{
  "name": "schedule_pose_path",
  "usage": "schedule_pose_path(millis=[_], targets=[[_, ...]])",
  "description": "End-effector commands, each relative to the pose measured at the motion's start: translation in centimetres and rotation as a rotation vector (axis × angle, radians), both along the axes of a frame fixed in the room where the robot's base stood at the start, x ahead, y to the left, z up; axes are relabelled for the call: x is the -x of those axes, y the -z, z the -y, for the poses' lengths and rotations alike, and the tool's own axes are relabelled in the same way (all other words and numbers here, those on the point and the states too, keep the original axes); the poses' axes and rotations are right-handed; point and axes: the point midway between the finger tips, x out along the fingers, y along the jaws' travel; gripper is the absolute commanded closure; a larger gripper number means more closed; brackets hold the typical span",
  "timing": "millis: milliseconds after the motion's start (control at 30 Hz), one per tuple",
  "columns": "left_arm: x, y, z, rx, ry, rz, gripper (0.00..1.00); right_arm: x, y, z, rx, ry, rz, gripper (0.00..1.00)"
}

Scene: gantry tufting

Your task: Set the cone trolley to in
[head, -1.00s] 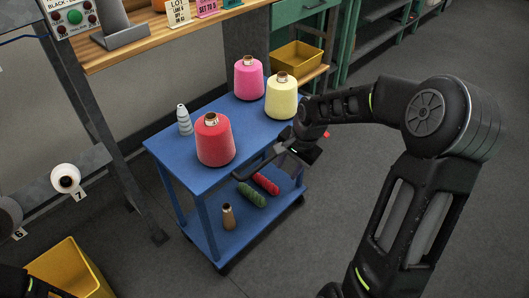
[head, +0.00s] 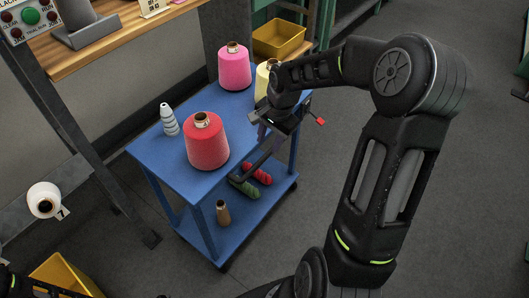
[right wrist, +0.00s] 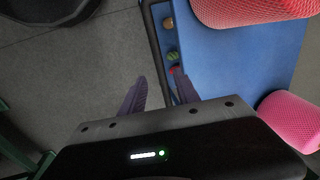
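The blue cone trolley (head: 165,165) stands beside the wooden bench. My right gripper (head: 264,134) is at that end, fingers pointing down. In the right wrist view the fingers (right wrist: 159,76) are apart, with the dark bar (right wrist: 154,35) running towards the gap. Contact is unclear.
The lower shelf holds red (head: 257,173) and green (head: 243,187) bobbins and a brown cone (head: 223,213). The wooden bench (head: 110,45) and its leg stand left. Yellow bins (head: 279,38) sit behind and at lower left. Floor right of the trolley is clear.

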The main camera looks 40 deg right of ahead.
Motion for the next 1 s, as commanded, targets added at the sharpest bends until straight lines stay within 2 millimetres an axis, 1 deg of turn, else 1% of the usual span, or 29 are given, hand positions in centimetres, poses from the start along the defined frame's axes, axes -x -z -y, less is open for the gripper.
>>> schedule_pose_path(millis=[400, 500, 600, 833, 867, 1000], targets=[[0.0, 0.2, 0.0, 0.0, 0.0, 0.0, 1.0, -1.0, 5.9, -0.4, -0.003, 0.0, -0.004, 0.62], [0.0, 0.3, 0.0, 0.0, 0.0, 0.0, 1.0, -1.2, 6.7, -0.4, -0.002, 0.0, -0.002, 0.62], [0.0, 0.3, 0.0, 0.0, 0.0, 0.0, 1.0, -1.3, 7.1, -0.4, -0.002, 0.001, -0.002, 0.62], [0.0, 0.3, 0.0, 0.0, 0.0, 0.0, 1.0, -1.3, 7.1, -0.4, -0.001, 0.001, 0.0, 0.62], [0.0, 0.3, 0.0, 0.0, 0.0, 0.0, 1.0, -1.3, 7.1, -0.4, -0.001, 0.001, 0.0, 0.64], [0.0, 0.3, 0.0, 0.0, 0.0, 0.0, 1.0, -1.3, 7.1, -0.4, -0.001, 0.001, 0.0, 0.75]])
